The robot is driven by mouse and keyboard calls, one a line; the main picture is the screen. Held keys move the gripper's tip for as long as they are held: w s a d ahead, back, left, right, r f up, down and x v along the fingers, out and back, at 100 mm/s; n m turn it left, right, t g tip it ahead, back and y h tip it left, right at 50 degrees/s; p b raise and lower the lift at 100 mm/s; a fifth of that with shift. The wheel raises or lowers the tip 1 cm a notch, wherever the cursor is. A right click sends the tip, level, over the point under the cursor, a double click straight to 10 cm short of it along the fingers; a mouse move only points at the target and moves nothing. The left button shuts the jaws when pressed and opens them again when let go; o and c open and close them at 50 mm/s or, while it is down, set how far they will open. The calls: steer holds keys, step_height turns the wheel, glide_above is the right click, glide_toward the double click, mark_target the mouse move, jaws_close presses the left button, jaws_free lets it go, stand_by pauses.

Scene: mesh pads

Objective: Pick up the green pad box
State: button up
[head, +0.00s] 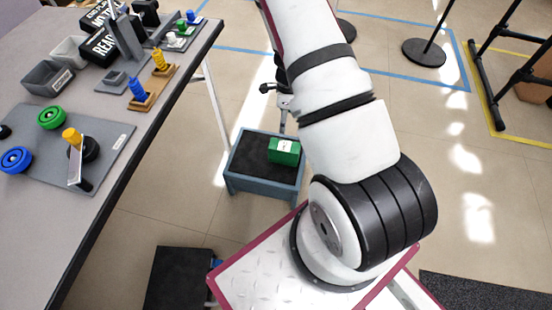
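The green pad box (284,152) is a small green block with a white label. It rests on the dark top of a low blue-grey stand (263,195) on the floor, toward the right side of that top. My white and black arm rises just to the right of the box and runs out of the top of the head view. My gripper does not show in this view, so its place and state are hidden.
A long grey table (110,215) along the left holds wheels, pegs, bins and small boxes. A black mat or low platform (180,277) lies on the floor at the lower left. Black stands with poles (424,52) are at the upper right.

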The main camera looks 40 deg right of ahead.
mark_target(285, 146)
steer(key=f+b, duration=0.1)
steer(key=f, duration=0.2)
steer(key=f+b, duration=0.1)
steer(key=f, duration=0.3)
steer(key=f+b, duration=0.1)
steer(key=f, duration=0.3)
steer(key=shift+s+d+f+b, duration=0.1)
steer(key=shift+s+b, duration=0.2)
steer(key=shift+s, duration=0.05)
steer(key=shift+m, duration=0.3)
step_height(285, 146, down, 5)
steer(key=b, duration=0.2)
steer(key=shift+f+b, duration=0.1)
steer(key=shift+b, duration=0.3)
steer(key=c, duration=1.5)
